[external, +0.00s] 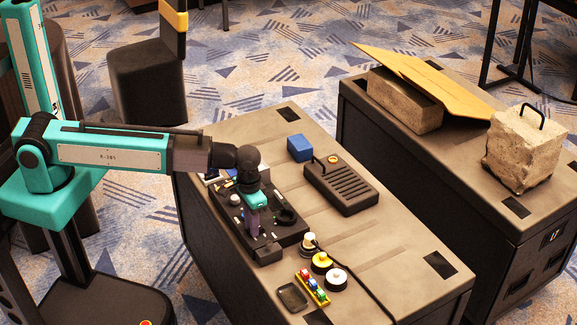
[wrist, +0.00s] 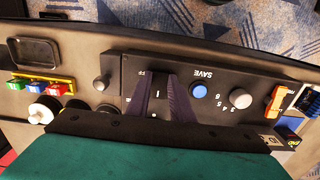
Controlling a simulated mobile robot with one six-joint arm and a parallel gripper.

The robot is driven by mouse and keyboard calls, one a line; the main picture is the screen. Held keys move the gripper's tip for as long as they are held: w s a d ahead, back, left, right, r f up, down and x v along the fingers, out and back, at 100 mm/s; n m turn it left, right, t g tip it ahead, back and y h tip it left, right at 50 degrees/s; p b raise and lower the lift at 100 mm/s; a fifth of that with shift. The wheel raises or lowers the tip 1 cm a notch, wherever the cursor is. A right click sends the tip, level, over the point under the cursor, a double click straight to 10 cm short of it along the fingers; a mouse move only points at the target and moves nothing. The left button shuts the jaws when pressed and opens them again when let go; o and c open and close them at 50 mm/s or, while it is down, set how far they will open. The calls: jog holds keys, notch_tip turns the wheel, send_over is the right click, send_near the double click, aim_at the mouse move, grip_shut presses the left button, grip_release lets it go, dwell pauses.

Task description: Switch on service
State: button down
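A dark control panel (external: 268,252) lies on the near table. In the wrist view the panel (wrist: 218,75) carries the word SAVE, a blue button (wrist: 199,90), a grey knob (wrist: 240,98) with numbers beside it and a small grey knob (wrist: 101,85). My gripper (wrist: 161,78) points down at the panel, its two purple fingers apart. A dark patch with a white mark (wrist: 157,93) shows between them, beside letters that read FF. I cannot tell whether the fingers touch the panel. In the external view my gripper (external: 253,225) is low over the panel. No "service" label is readable.
A blue box (external: 300,148) and a black ribbed device (external: 341,185) stand behind the panel. Coloured buttons (external: 312,287), round yellow and white pieces (external: 336,280) and a shallow tray (external: 292,297) are in front. Stone blocks (external: 525,150) sit on the other table.

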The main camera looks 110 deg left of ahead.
jog(key=shift+w+a+r+g+h+p, duration=0.1)
jog(key=shift+w+a+g+h+p, duration=0.05)
jog(key=shift+g+h+p, duration=0.2)
jog(key=shift+w+a+p, duration=0.1)
jog(key=shift+p, duration=0.25)
jog(key=shift+g+h, duration=0.25)
jog(key=shift+w+a+g+h+p, duration=0.15)
jog(key=shift+g+h+p, duration=0.55)
jog(key=shift+p, duration=0.05)
jog(key=c, duration=1.6)
grip_release()
jog(key=shift+o, duration=0.2)
jog(key=shift+r, duration=0.15)
jog(key=b+v, duration=0.3)
jog(key=v, duration=1)
jog(key=shift+a+r+b, duration=0.15)
jog(key=shift+r+b, duration=0.1)
jog(key=shift+b, duration=0.15)
